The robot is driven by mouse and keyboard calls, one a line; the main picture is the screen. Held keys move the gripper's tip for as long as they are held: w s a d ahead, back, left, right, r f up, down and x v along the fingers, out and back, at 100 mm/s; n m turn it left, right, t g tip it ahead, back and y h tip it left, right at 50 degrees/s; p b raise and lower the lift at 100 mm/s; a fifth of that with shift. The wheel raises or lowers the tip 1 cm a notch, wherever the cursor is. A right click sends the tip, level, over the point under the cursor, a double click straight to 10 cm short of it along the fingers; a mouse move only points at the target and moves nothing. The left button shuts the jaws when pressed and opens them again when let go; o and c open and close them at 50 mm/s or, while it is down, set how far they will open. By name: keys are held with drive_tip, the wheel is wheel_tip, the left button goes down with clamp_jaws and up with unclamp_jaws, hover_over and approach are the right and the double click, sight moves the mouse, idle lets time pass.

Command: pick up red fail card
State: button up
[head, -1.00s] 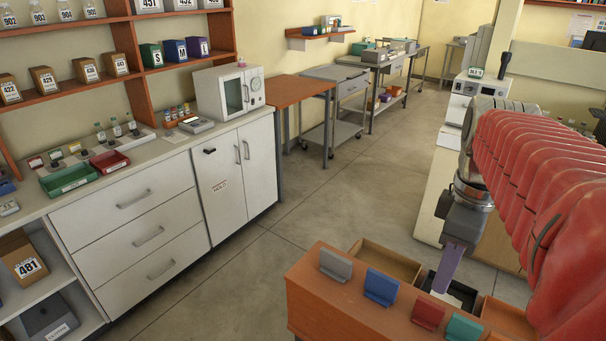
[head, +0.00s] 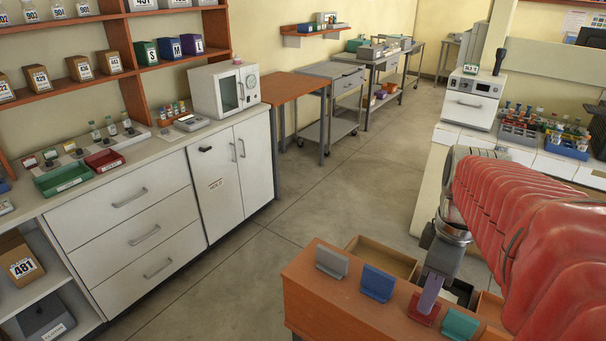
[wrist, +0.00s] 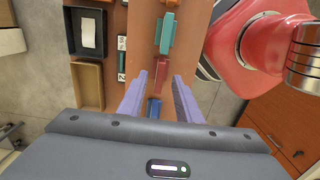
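The red card (head: 421,314) stands in a row on an orange-brown cabinet top (head: 335,300), between the blue card (head: 377,283) and the teal card (head: 460,324). A purple finger of my gripper (head: 428,304) hides part of it in the head view. In the wrist view my gripper (wrist: 159,76) is open, with its two purple fingers well apart. The red card (wrist: 161,72) shows upright in the gap between the fingertips there. The teal card (wrist: 165,33) is above it and the blue card (wrist: 154,108) below. I see no lettering on the red card.
A grey card (head: 331,262) stands at the row's left end. A counter with trays and an oven (head: 225,90) runs along the left. The floor between is clear.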

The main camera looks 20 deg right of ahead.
drive_tip(key=shift+f, duration=1.6)
drive_tip(key=shift+c, duration=0.2)
clamp_jaws()
